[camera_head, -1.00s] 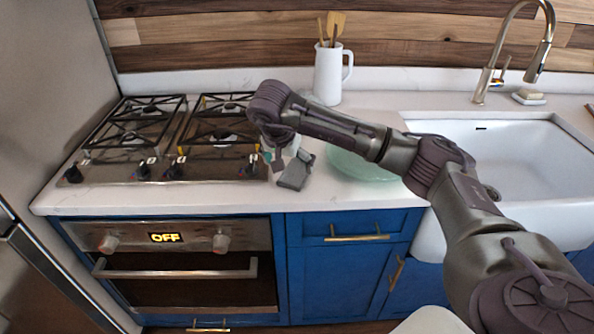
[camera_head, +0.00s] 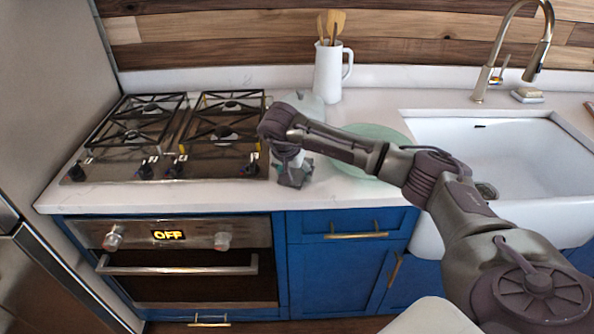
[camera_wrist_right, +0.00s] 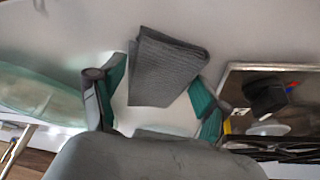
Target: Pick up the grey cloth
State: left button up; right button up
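The grey cloth (camera_wrist_right: 165,70) lies folded on the white countertop, between the stove and the pale green glass plate. In the head view only part of the cloth (camera_head: 296,176) shows, because my right gripper (camera_head: 288,170) is over it. In the right wrist view my right gripper (camera_wrist_right: 155,105) is open, its two green-lined fingers apart. The cloth shows between and beyond the fingertips, and I cannot tell whether they touch it. My left gripper is in neither view.
The gas stove (camera_head: 170,130) stands left of the cloth. The green glass plate (camera_head: 372,150) lies to the right, partly behind my arm. A white jug with wooden utensils (camera_head: 328,75) stands at the back. The white sink (camera_head: 500,150) is at the right.

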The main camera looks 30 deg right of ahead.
aim_at(294, 172)
jog(key=shift+c, duration=0.8)
jog(key=shift+r, duration=0.1)
jog(key=shift+w+r+b, duration=0.1)
jog(key=shift+r+b, duration=0.2)
jog(key=shift+r, duration=0.25)
notch_tip(294, 172, up, 3)
jog(key=shift+f+b, duration=0.1)
jog(key=shift+b, duration=0.35)
jog(key=s+d+r+b, duration=0.2)
jog(key=s+d+r, duration=0.3)
jog(key=s, duration=0.5)
notch_tip(294, 172, up, 2)
jog(key=shift+s+d, duration=0.25)
jog(key=shift+o, duration=0.3)
